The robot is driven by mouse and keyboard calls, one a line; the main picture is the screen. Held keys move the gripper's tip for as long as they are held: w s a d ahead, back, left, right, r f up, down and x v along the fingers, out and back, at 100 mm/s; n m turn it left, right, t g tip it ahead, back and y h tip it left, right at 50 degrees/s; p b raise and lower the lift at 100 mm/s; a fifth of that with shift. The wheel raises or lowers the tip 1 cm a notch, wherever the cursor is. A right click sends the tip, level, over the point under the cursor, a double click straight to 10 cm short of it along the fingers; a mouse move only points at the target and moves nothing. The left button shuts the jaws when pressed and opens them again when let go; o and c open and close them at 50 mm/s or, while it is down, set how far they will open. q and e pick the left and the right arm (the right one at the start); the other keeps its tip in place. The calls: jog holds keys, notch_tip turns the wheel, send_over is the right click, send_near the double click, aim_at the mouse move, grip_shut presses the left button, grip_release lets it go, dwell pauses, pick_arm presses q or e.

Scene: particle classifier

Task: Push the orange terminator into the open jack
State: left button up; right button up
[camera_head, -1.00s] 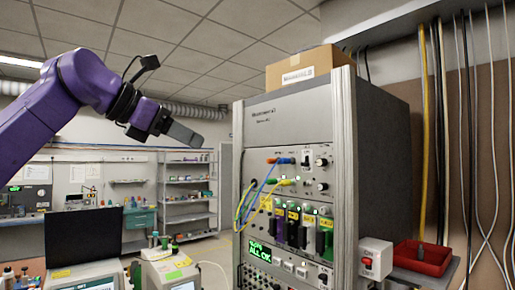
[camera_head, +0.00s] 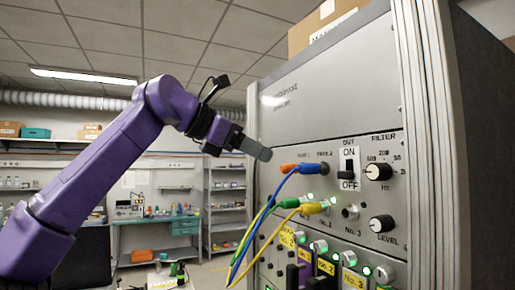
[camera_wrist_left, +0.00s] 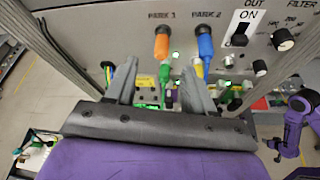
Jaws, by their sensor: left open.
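The orange terminator (camera_head: 289,168) sticks out of the cabinet's front panel, beside a blue plug (camera_head: 312,168). In the left wrist view the orange terminator (camera_wrist_left: 161,44) stands at the panel, ahead of my fingers; how deep it sits cannot be told. A round metal jack (camera_head: 350,212) with no cable shows lower right on the panel. My left gripper (camera_head: 262,152) is in front of the panel, at upper left of the terminator. In the wrist view my left gripper (camera_wrist_left: 158,72) is open, with nothing gripped between its fingers. My right gripper is not clearly visible.
Green (camera_head: 290,204) and yellow (camera_head: 310,208) plugs trail cables below the terminator. An ON/OFF switch (camera_head: 348,169) and knobs (camera_head: 378,171) lie to the right. Colored modules (camera_head: 327,267) line the panel below. A purple arm (camera_wrist_left: 294,122) shows at right in the wrist view.

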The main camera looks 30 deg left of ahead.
aim_at(287, 165)
pick_arm(q)
jog(key=p+x, duration=0.2)
jog(key=x, duration=0.7)
jog(key=shift+w+d, duration=0.2)
jog(key=shift+w, duration=0.15)
jog(key=shift+s+a+r, duration=0.1)
jog(key=shift+s+r, duration=0.1)
jog(key=shift+s, duration=0.6)
jog(key=shift+w+f, duration=0.1)
jog(key=shift+w, duration=0.05)
grip_shut()
pick_arm(e)
jog(key=shift+s+r, duration=0.2)
jog(key=shift+r, duration=0.4)
jog(key=shift+s+r, duration=0.2)
jog(key=shift+r, duration=0.4)
